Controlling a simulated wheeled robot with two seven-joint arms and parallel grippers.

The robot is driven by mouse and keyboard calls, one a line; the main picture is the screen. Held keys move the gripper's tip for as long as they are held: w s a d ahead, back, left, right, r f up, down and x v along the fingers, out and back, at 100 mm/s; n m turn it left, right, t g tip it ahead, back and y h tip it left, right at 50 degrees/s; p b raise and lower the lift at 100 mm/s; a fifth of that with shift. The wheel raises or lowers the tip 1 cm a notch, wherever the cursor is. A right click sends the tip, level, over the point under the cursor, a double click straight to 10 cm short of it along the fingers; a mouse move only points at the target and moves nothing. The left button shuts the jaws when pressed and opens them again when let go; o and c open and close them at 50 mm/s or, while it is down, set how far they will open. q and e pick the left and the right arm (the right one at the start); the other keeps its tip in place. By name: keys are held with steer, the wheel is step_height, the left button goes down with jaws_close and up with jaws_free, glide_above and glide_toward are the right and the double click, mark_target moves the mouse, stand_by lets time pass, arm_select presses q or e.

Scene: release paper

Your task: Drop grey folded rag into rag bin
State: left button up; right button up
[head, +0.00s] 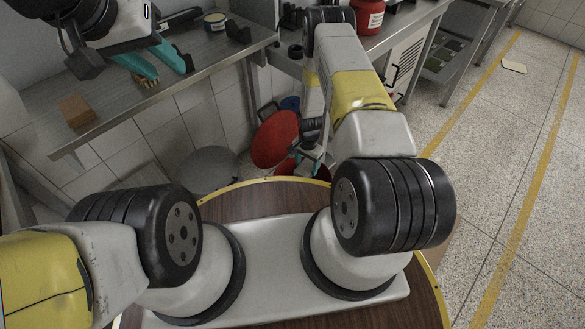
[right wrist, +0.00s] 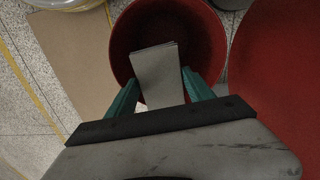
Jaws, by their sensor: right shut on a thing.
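The grey folded rag (right wrist: 157,75) is held between the teal fingers of my right gripper (right wrist: 160,92) in the right wrist view. The rag sticks out past the fingertips, above the open mouth of the red rag bin (right wrist: 213,35). In the head view my right gripper (head: 311,163) reaches down at the bin (head: 287,168), which is partly hidden by my arm; the rag cannot be made out there. My left gripper (head: 158,66) is over the metal bench at the upper left, its teal fingers apart and empty.
A round red lid (head: 275,139) stands raised beside the bin and also fills the right of the right wrist view (right wrist: 275,90). A grey round lid (head: 208,165) is to its left. A metal bench (head: 200,75) holds a brown block (head: 76,110) and a tin (head: 215,21).

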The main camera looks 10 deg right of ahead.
steer(key=shift+f, duration=1.65)
steer(key=o, duration=1.4)
step_height(320, 180, up, 8)
steer(key=shift+f, duration=0.1)
